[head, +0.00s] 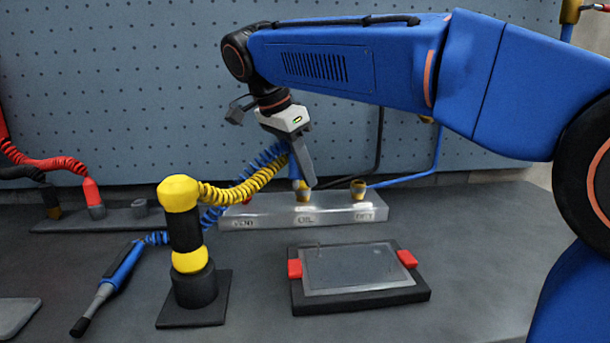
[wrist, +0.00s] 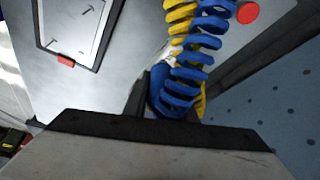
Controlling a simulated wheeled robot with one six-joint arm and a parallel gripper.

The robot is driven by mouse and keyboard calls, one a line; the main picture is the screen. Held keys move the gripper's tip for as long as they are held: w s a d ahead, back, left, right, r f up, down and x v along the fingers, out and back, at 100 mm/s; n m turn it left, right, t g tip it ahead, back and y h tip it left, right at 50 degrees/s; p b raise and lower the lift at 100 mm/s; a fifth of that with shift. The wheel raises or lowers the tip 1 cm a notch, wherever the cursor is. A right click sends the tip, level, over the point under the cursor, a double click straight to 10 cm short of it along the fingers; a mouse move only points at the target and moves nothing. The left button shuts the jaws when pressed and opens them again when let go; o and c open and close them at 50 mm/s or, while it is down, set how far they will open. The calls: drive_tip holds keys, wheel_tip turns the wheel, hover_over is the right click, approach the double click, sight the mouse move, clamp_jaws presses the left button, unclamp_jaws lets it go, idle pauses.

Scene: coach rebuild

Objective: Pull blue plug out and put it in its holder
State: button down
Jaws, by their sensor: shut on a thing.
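My gripper (head: 303,182) is shut on the blue plug (head: 295,172), upright at the middle socket of the metal block (head: 345,212). The plug's lower end meets the brass fitting there; I cannot tell whether it is seated or just above it. In the wrist view the blue plug (wrist: 158,92) shows at the jaw, with its blue coiled cord (wrist: 190,72) rising from it. A dark holder rack (head: 115,218) stands at the left, with a red plug (head: 92,195) in it and an open-looking holder (head: 139,207) to its right.
A blue hand tool (head: 120,272) lies at the left. A framed panel (head: 350,268) lies in front of the block. A pegboard wall (head: 130,90) stands behind.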

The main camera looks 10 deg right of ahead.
drive_tip(key=shift+r, duration=1.65)
